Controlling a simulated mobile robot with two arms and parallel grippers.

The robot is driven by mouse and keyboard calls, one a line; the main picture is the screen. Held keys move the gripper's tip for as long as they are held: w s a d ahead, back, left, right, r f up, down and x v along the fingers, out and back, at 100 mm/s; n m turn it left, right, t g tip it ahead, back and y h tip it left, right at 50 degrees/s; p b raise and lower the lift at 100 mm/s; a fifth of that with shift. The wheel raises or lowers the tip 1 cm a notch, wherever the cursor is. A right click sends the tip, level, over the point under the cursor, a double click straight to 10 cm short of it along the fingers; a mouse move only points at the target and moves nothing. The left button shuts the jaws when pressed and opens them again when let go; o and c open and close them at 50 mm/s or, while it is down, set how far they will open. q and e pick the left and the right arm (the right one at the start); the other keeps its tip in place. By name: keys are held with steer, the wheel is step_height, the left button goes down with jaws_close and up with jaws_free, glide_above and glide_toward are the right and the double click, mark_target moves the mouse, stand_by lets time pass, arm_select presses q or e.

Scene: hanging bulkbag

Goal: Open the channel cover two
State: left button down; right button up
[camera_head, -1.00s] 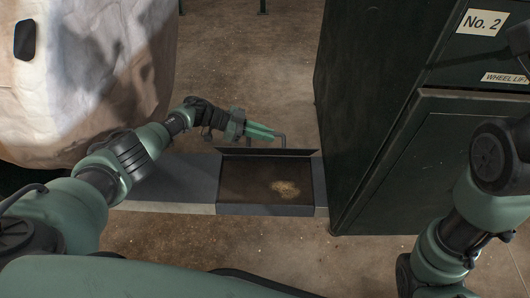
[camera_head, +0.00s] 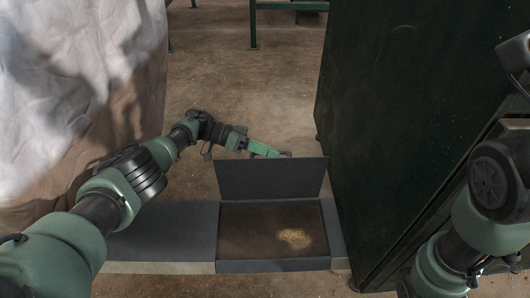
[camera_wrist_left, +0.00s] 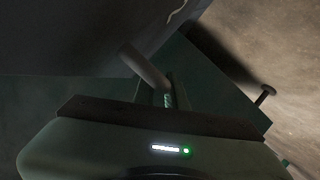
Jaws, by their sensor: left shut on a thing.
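The channel cover (camera_head: 270,179) is a dark flat panel standing raised along the far edge of an open channel box (camera_head: 273,266). The box is dark inside, with a small tan heap (camera_head: 296,238) on its floor. My left gripper (camera_head: 283,155) is at the cover's top edge, partly hidden behind it, and is shut on the cover's handle. In the left wrist view, a short round bar (camera_wrist_left: 145,66) meets the gripper, beside a dark surface. My right arm shows at the right edge, but its gripper is out of view.
A tall dark green cabinet (camera_head: 395,120) stands close to the right of the box. A large pale bulk bag (camera_head: 70,95) hangs at the left. Flat grey channel (camera_head: 165,232) runs left of the box. Concrete floor behind is open, with green legs (camera_head: 253,25) far back.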

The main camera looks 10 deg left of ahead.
arm_select(q)
steer(key=shift+s+f, duration=0.1)
steer(key=shift+f, duration=0.05)
steer(key=c, duration=1.5)
jaws_free()
steer(key=shift+o, duration=0.2)
